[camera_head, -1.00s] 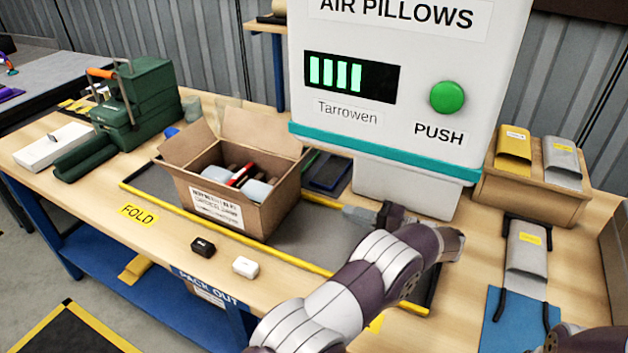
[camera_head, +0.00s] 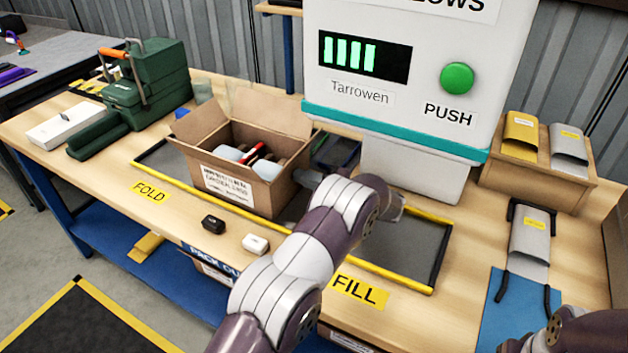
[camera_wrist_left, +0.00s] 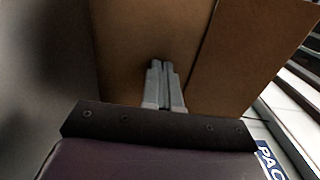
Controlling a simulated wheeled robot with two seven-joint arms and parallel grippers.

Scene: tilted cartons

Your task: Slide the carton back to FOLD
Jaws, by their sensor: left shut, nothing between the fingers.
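The open brown carton (camera_head: 283,186) stands upright in the grey tray (camera_head: 412,245) behind the yellow rail, to the right of the FOLD label (camera_head: 150,192). Its flaps are up, and grey and red items show inside. My left gripper (camera_head: 305,179) is at the carton's right side, shut and empty, with its arm crossing the tray. In the left wrist view its shut fingers (camera_wrist_left: 160,72) point at the brown carton wall (camera_wrist_left: 145,35); I cannot tell whether they touch. Only a link of my right arm shows at the bottom right.
The FILL label (camera_head: 360,289) is on the right part of the front edge. The white air-pillow machine (camera_head: 415,175) stands behind the tray. A green toolbox (camera_head: 150,80) is at the left.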

